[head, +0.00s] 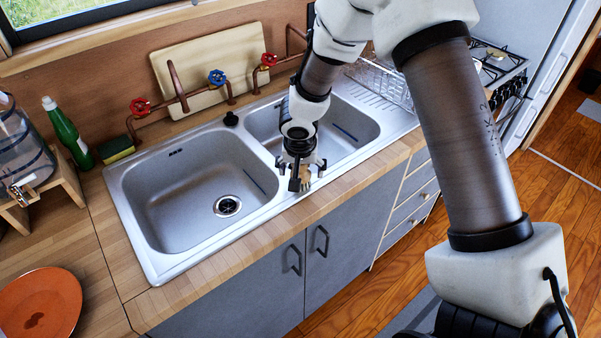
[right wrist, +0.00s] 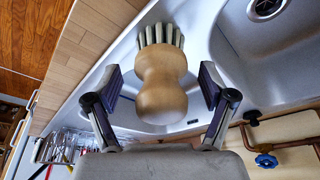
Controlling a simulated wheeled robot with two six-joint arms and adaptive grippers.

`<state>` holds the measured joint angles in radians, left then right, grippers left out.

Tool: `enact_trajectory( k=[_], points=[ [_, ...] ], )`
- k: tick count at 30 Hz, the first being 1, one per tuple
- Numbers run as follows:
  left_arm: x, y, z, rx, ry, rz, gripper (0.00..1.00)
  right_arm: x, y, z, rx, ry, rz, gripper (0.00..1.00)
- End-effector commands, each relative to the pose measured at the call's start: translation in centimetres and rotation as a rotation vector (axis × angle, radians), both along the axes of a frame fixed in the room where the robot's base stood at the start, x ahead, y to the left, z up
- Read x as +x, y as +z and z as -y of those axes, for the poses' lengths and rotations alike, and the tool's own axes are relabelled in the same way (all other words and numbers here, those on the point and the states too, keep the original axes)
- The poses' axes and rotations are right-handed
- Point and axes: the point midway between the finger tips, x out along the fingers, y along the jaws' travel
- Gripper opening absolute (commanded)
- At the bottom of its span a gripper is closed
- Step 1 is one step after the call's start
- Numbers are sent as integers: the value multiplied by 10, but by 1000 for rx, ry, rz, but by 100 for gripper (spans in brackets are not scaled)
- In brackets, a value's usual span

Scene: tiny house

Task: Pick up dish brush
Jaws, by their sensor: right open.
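The dish brush (right wrist: 161,82) has a rounded pale wooden handle and light bristles. In the right wrist view it lies between the two fingers of my right gripper (right wrist: 160,86), with a visible gap on each side. In the head view the brush (head: 306,173) is mostly hidden by the gripper, at the front rim of the steel sink (head: 190,190), near the divider between the basins. My right gripper (head: 302,174) points down there, open and around the brush. My left gripper is not in view.
Red and blue taps (head: 217,77) on copper pipes stand behind the basins, with a cutting board (head: 205,60) against the wall. A green bottle (head: 68,133) and sponge (head: 117,149) are at left. A wire dish rack (head: 378,80) stands right of the sink. An orange plate (head: 40,303) lies front left.

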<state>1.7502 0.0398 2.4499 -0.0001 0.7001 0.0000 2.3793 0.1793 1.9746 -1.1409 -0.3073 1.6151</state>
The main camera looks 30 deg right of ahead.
Motion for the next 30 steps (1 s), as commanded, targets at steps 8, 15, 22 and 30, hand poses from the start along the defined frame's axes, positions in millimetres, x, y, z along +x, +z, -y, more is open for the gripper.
enact_trajectory(
  k=[8, 15, 22, 30],
  points=[
    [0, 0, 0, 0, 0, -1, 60, 0, 1, 0, 0, 0, 0, 22],
    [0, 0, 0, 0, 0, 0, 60, 0, 0, 0, 0, 1, 0, 18],
    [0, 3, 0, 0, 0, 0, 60, 0, 4, 0, 0, 1, 0, 18],
    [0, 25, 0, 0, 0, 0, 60, 7, 29, -2, -2, 5, 1, 18]
  ],
)
